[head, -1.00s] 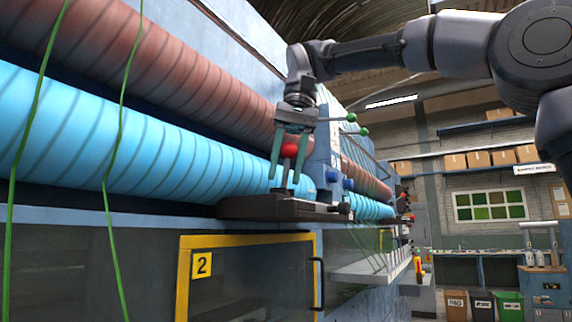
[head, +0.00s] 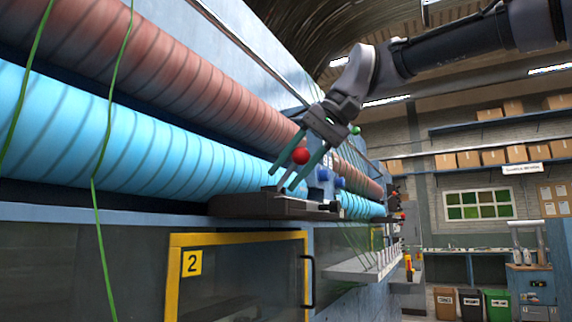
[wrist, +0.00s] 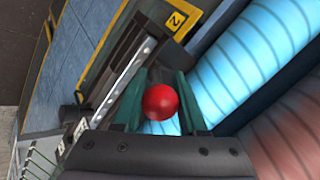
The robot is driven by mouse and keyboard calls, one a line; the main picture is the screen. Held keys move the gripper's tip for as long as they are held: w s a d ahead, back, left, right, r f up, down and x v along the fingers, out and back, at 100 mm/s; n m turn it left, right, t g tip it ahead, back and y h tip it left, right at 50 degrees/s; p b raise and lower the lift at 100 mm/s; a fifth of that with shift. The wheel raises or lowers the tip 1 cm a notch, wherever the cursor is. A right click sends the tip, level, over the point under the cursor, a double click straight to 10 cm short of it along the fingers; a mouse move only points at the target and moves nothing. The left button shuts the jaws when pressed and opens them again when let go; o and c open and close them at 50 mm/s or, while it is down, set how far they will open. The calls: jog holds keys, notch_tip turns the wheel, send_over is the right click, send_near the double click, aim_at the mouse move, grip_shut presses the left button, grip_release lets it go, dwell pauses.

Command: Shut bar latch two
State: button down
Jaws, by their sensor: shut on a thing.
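Bar latch two has a red ball knob (head: 300,156) and a dark base (head: 250,206) on the ledge above the yellow-framed door with the number 2 sign (head: 192,262). My gripper (head: 283,180) is shut on the latch's handle, its green fingers on either side of the red knob and tilted, palm up and to the right. In the wrist view the red knob (wrist: 160,103) sits between the two fingers, and the base with its metal strip (wrist: 124,76) lies to the left. The bar beneath the knob is mostly hidden.
A blue ribbed roller (head: 120,135) and a red-brown one (head: 190,80) run along the machine behind the latch. A green-tipped lever (head: 355,130) stands just beyond my gripper. Green strands hang at the left. A tray (head: 355,268) juts out beyond door two.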

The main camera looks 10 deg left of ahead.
jog(key=shift+d+f+y, duration=0.1)
jog(key=shift+f+y, duration=0.1)
jog(key=shift+y, duration=0.2)
jog(key=shift+c, duration=2.3)
grip_release()
